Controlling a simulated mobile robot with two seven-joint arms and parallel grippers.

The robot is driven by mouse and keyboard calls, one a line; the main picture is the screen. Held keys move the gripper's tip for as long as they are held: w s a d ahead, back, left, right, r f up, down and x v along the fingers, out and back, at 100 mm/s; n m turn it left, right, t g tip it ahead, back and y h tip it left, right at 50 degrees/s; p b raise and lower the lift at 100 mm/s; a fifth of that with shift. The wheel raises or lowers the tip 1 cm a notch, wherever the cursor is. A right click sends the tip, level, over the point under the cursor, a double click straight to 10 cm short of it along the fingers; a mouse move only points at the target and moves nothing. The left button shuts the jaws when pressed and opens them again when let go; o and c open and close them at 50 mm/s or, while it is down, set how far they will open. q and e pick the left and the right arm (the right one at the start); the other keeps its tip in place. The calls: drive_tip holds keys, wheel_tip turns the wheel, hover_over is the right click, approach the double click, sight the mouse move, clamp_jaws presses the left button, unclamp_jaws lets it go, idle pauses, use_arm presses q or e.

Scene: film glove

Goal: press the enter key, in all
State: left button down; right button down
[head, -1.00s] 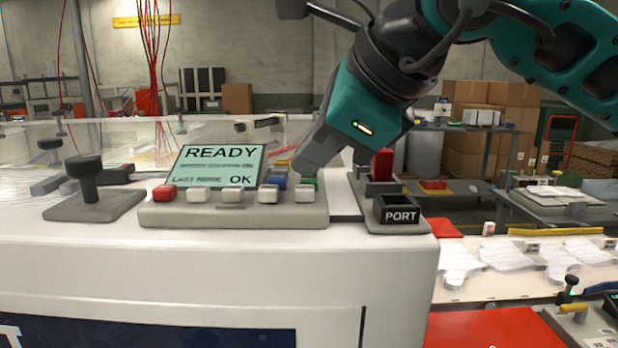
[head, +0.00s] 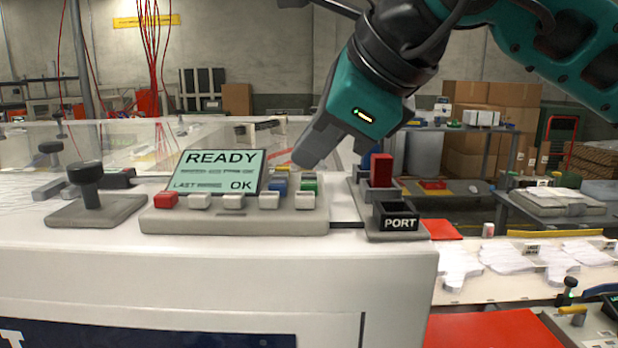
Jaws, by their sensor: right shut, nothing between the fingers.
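The control panel (head: 234,221) sits on a white machine top. Its front row has a red key (head: 166,200) at the left and several white keys (head: 233,201). A blue key (head: 279,186) and a green key (head: 309,187) stand behind the right end of that row. I cannot read an enter label on any key. The tilted screen (head: 218,170) reads READY and OK; its smaller text is partly unreadable. My right gripper (head: 303,162) is shut and empty, pointing down-left just above the blue and green keys, apparently clear of them. My left gripper is not in view.
Right of the panel stand a red block switch (head: 381,170) and a dark PORT box (head: 397,217). A black knob lever (head: 88,190) stands on a plate at the left. A clear guard (head: 130,144) runs behind. The machine top in front of the panel is clear.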

sight(314, 185)
drive_tip(key=shift+r+p, duration=1.65)
drive_tip(key=shift+r, duration=0.85)
